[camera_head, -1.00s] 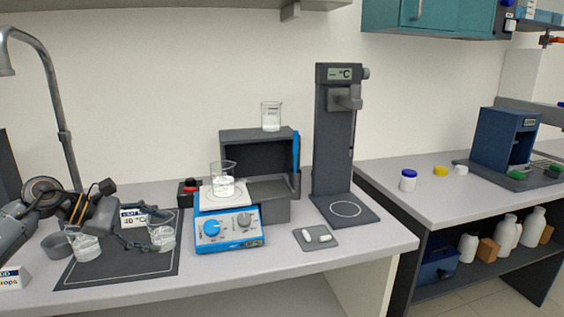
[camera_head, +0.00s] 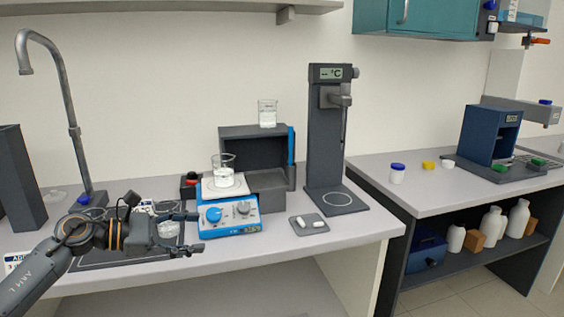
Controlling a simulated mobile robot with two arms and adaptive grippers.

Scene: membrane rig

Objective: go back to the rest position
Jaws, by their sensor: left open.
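My left gripper (camera_head: 194,232) comes in from the left over the bench's front part. Its fingers are spread, pointing right, with nothing between the tips. A glass beaker (camera_head: 168,229) on the dark mat (camera_head: 112,262) shows partly behind the gripper. The fingertips appear close in front of the left side of the blue hotplate (camera_head: 230,215); I cannot tell the exact gap. A beaker with whitish contents (camera_head: 223,178) stands on the hotplate's white top. My right gripper is out of view.
A dark open box (camera_head: 255,155) with a beaker (camera_head: 267,114) on top stands behind the hotplate. A tall grey stand (camera_head: 328,140) is to its right, with a small tray (camera_head: 309,226) in front. A tap (camera_head: 66,110) rises at the left.

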